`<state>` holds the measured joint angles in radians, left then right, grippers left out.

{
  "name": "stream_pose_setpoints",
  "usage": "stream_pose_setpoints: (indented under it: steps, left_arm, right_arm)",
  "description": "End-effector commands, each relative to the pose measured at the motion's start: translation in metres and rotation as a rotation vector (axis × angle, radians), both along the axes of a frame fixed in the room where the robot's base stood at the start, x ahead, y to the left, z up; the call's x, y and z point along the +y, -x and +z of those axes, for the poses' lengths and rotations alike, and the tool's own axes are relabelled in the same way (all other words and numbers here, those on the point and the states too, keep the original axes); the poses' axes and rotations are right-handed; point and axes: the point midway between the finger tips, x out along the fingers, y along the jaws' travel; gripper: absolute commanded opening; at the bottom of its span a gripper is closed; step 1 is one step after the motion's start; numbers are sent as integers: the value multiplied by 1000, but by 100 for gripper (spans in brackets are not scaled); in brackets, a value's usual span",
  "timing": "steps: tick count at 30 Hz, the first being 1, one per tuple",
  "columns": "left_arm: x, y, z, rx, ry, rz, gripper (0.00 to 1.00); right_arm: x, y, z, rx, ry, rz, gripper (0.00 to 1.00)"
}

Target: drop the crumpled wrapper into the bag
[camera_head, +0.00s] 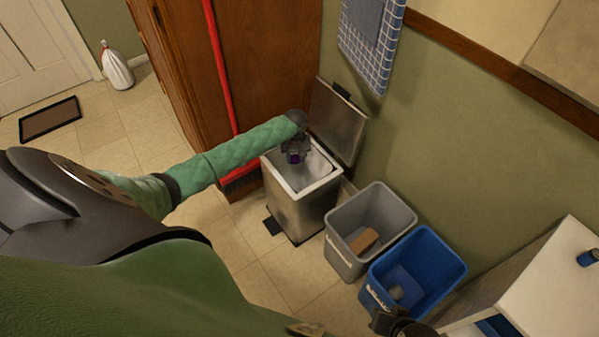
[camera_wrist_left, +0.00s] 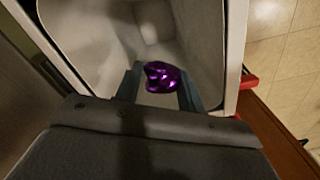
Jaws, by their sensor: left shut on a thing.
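The crumpled wrapper is shiny and purple (camera_wrist_left: 162,77). My left gripper (camera_head: 294,153) is shut on it, with the wrapper between the fingertips. In the head view the wrapper (camera_head: 293,159) is a small dark purple spot below the gripper. Both are over the open mouth of a metal step bin (camera_head: 298,207), whose lid (camera_head: 340,122) stands up against the wall. A pale grey-white liner bag (camera_wrist_left: 205,45) lines the bin's inside and shows around the wrapper. My right gripper (camera_head: 398,324) shows only partly, dark, at the bottom edge; its jaws cannot be made out.
A grey bin (camera_head: 345,262) with a brown box and a blue bin (camera_head: 443,285) stand to the right of the step bin. A red-handled broom (camera_head: 219,75) leans by the wooden cabinet (camera_head: 270,60). A tied white bag (camera_head: 117,72) sits near the door.

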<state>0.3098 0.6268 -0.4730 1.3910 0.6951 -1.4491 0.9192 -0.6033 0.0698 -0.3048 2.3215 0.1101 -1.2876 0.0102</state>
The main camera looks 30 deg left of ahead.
Motion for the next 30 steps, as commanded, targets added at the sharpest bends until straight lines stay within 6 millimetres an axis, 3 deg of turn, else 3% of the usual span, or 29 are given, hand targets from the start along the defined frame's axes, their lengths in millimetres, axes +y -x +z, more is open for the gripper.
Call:
stream_pose_setpoints:
  steps: [11, 12, 15, 25, 30]
  left_arm:
    - [0, 0, -1, 0, 0, 0, 18]
    - [0, 0, -1, 0, 0, 0, 45]
    - [0, 0, -1, 0, 0, 0, 64]
    - [0, 0, 1, -1, 1, 0, 64]
    - [0, 0, 18, -1, 0, -1, 64]
  right_arm:
    - [2, -1, -2, -8, -6, 0, 36]
    - [2, -1, -2, -8, -6, 0, 36]
    - [2, -1, -2, -8, -6, 0, 36]
    - [2, -1, -2, -6, -5, 1, 36]
    - [2, -1, -3, -8, -5, 0, 36]
